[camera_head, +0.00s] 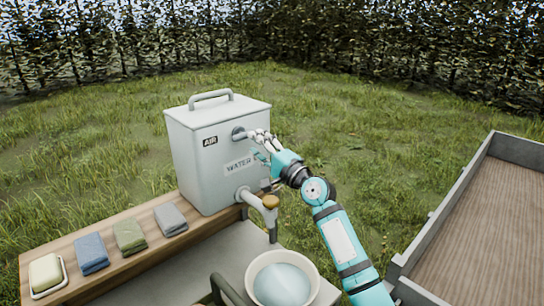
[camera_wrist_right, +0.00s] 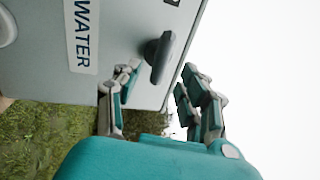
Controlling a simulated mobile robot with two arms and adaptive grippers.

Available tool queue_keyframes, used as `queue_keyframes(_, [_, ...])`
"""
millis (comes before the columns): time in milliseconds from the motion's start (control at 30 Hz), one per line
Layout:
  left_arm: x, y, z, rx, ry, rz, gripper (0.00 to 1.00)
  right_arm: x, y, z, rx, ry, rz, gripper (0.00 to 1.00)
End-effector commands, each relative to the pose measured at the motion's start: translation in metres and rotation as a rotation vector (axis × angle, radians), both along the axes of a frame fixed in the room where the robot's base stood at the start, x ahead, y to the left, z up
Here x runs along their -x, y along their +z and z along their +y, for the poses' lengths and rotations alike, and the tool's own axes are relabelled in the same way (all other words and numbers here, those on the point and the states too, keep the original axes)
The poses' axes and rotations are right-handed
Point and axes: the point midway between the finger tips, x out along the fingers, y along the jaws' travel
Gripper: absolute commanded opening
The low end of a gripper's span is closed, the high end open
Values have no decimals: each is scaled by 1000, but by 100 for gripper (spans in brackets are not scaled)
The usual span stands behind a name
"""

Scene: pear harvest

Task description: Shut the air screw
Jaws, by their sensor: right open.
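The grey water tank (camera_head: 200,165) stands upright on a wooden bench, with an "AIR" label above a "WATER" label on its front. The air screw (camera_head: 239,133) is a small knob beside the AIR label. In the right wrist view the screw (camera_wrist_right: 158,57) is a dark grey bar-shaped knob on the tank face. My right gripper (camera_head: 264,141) is open at the screw. In the wrist view its fingers (camera_wrist_right: 158,82) stand either side of the knob's lower end; I cannot tell whether they touch it. My left gripper is not in view.
A water tap with a tan knob (camera_head: 270,202) sticks out low on the tank, above a white basin (camera_head: 310,268). Folded cloths (camera_head: 130,236) and a soap dish (camera_head: 62,283) lie on the bench (camera_head: 150,216). A wooden-floored cart (camera_head: 490,235) stands at right.

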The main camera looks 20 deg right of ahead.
Motion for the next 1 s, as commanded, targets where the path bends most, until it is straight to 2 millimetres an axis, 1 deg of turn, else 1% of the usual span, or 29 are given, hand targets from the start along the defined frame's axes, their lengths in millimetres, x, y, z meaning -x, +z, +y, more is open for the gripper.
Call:
queue_keyframes(33, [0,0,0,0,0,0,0,12,-4,-4,4,-2,1,42])
queue_keyframes(200, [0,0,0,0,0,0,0,44,-10,-16,2,0,0,42])
queue_keyframes(300, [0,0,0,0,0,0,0,57,-13,-21,2,-2,0,42])
queue_keyframes(400, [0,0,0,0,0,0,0,65,-14,-24,1,-1,0,42])
queue_keyframes(567, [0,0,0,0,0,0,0,69,-14,-25,-1,-1,-1,42])
queue_keyframes(933, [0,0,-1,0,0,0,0,69,-14,-25,-1,-1,-1,42])
queue_keyframes(1000, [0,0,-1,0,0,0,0,70,-16,-24,7,0,3,42])
